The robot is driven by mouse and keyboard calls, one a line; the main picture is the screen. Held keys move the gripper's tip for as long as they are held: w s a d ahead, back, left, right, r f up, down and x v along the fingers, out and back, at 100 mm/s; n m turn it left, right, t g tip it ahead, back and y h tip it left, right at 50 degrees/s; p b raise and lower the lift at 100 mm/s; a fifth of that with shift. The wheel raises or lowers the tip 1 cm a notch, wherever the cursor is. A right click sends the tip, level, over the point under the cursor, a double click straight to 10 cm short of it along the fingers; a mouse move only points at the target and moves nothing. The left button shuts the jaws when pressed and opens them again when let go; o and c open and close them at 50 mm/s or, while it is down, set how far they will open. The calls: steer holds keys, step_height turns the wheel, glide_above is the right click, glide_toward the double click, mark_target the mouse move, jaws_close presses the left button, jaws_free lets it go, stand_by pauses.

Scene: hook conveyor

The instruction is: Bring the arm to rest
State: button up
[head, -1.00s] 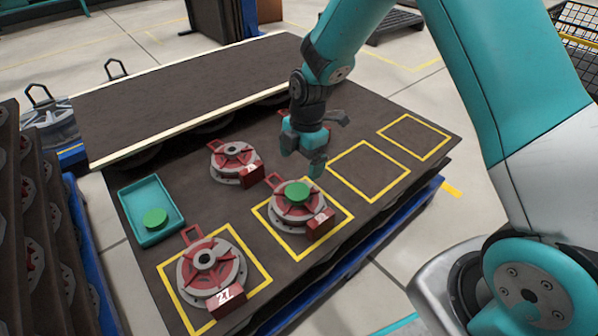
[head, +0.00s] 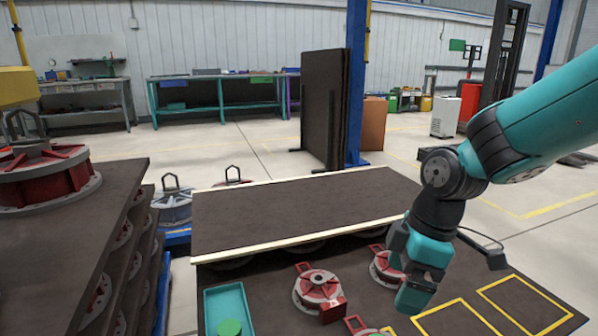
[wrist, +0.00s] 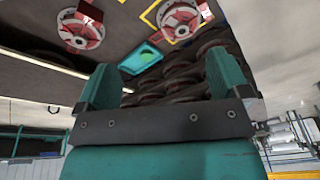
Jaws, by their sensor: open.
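My gripper (head: 418,285) hangs from my arm at the right of the head view, above the dark work surface (head: 265,280). It is empty. In the wrist view its two teal fingers (wrist: 163,82) stand wide apart with nothing between them. In the head view a red and grey hub (head: 318,290) sits left of the gripper. Another hub (head: 385,268) is just behind it and partly hidden by it. The wrist view shows two hubs on the dark surface, one at the upper left (wrist: 80,30) and one at the top (wrist: 180,18).
A teal tray (head: 207,310) with a green disc (head: 229,328) lies at the surface's left. A raised dark panel (head: 300,215) spans behind. Dark racks (head: 110,215) stand at the left, carrying a larger red hub (head: 45,178). Yellow outlined squares (head: 520,300) at lower right look empty.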

steer(key=s+a+r+m+y, duration=0.1)
steer(key=s+r+m, duration=0.25)
steer(key=s, duration=0.45)
steer(key=s+a+r+m, duration=0.1)
steer(key=s+r+m, duration=0.25)
steer(key=s, duration=0.35)
step_height(320, 180, up, 30)
steer(key=s+m+p, duration=0.1)
steer(key=p, duration=2.9)
steer(key=shift+a+f+y, duration=0.15)
steer(key=shift+a+y, duration=0.1)
steer(key=shift+y, duration=0.05)
